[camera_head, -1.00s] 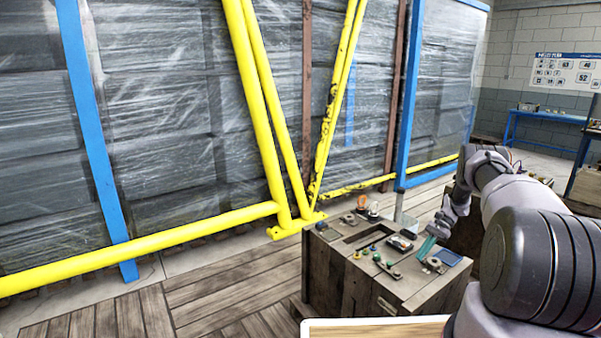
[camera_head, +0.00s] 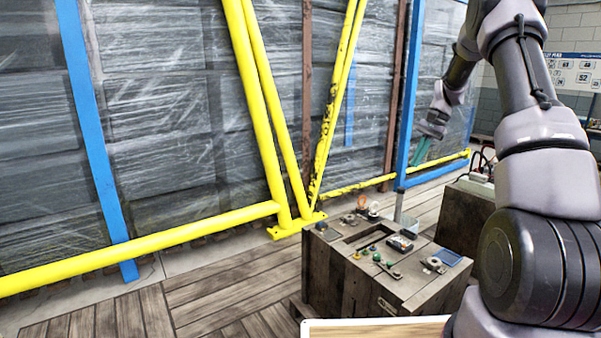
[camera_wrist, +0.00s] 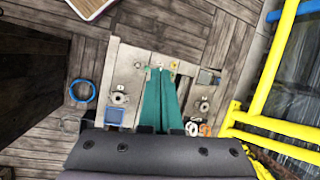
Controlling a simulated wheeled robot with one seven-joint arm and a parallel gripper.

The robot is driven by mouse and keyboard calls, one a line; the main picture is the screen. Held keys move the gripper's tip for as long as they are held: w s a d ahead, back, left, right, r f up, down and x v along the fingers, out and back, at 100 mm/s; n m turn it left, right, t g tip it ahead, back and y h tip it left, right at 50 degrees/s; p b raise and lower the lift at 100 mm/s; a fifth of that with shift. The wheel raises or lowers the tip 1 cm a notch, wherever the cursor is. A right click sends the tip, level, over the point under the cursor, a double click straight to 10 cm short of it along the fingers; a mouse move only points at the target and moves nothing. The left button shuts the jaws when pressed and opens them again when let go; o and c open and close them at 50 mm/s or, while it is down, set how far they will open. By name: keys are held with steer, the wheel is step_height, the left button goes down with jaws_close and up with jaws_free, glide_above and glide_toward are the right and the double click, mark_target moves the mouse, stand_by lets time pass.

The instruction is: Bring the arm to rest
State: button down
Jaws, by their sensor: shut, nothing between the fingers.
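My gripper (camera_head: 420,152) has teal fingers and hangs above and behind the wooden crate-like stand (camera_head: 345,275) in the head view, clear of it. The fingers are together with nothing between them. In the wrist view my gripper (camera_wrist: 162,75) points down toward the top of the stand (camera_wrist: 125,62), well above it. The arm rises on the right side of the head view, bent at the elbow, and hides part of the background.
The stand carries small fittings, a black device (camera_head: 400,243) and a blue pad (camera_head: 447,257). A second wooden box (camera_head: 462,215) stands behind. Yellow rails (camera_head: 150,243) and blue posts (camera_head: 95,150) front wrapped stacks. Wooden floor (camera_head: 220,290) at left is clear.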

steer(key=s+a+r+n+t+h, duration=0.15)
steer(key=s+a+r, duration=0.25)
steer(key=s+r, duration=0.4)
steer(key=s+a+r+n+t, duration=0.15)
steer(key=s+a+r, duration=0.25)
steer(key=s+r, duration=0.45)
steer(key=s+a+r+t, duration=0.1)
steer(key=s+a+t, duration=0.1)
steer(key=s, duration=0.7)
steer(key=s+a+r+n+t, duration=0.1)
steer(key=s+a+r+t, duration=0.1)
steer(key=s, duration=0.8)
steer(key=shift+a+r+n+t+h, duration=0.3)
steer(key=shift+a+t+h, duration=0.15)
steer(key=shift+t, duration=0.25)
steer(key=shift+w, duration=0.1)
